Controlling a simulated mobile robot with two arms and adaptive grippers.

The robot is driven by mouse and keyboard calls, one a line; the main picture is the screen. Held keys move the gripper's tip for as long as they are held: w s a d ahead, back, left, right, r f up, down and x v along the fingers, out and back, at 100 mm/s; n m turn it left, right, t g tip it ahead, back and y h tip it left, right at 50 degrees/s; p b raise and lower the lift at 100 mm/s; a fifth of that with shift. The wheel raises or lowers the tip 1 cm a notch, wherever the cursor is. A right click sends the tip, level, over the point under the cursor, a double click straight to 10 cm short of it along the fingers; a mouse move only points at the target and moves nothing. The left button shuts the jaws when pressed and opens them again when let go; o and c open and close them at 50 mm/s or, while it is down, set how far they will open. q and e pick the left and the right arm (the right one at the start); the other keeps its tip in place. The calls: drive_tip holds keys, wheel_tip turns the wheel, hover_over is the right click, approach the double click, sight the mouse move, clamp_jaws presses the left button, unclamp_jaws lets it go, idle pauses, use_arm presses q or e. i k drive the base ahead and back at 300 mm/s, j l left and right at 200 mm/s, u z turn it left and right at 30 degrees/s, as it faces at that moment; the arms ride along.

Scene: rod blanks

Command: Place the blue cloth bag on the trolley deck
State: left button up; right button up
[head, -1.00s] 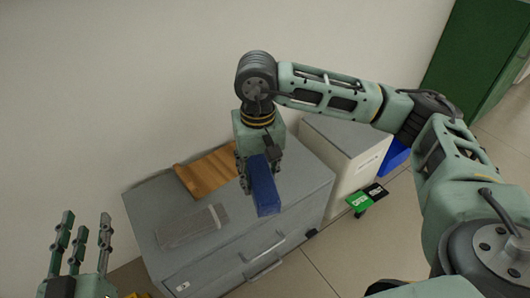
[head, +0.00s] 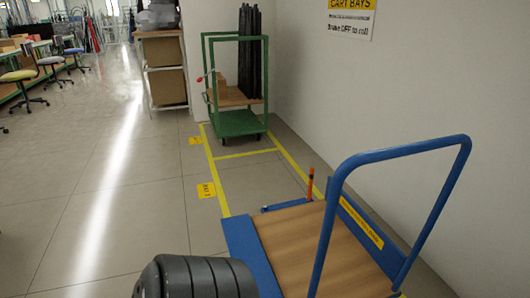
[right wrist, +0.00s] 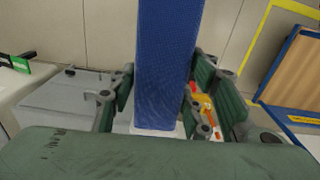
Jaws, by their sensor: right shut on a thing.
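The blue cloth bag (right wrist: 168,60) stands long and upright in the right wrist view, between the fingers of my right gripper (right wrist: 165,105), which is shut on it. The trolley is blue with a wooden deck (head: 315,250) and a blue push handle (head: 400,152); it stands at the lower right of the head view. Its deck also shows at the right edge of the right wrist view (right wrist: 298,70), apart from the bag. The visible part of the deck is bare. My left gripper is in neither current view.
A green cart (head: 238,122) with dark rods stands in the bay behind the trolley. Yellow floor lines (head: 215,178) mark the bays. An orange lever (head: 310,184) rises at the deck's far edge. A grey cabinet (right wrist: 65,100) shows left in the wrist view. Open floor lies left of the trolley.

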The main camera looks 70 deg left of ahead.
sight(303, 241)
drive_tip(key=k+j+u, duration=0.15)
drive_tip(key=j, duration=0.3)
drive_tip(key=k+j+u, duration=0.15)
drive_tip(key=j, duration=0.3)
drive_tip(key=k+j+u, duration=0.1)
drive_tip(key=j, duration=0.35)
drive_tip(key=k+j+u, duration=0.15)
drive_tip(key=j, duration=0.35)
drive_tip(key=j+u, duration=0.15)
drive_tip(key=j, duration=0.35)
drive_tip(key=i+j+u, duration=0.2)
drive_tip(key=j, duration=0.3)
drive_tip(key=i+j+u, duration=0.2)
drive_tip(key=i+j, duration=0.2)
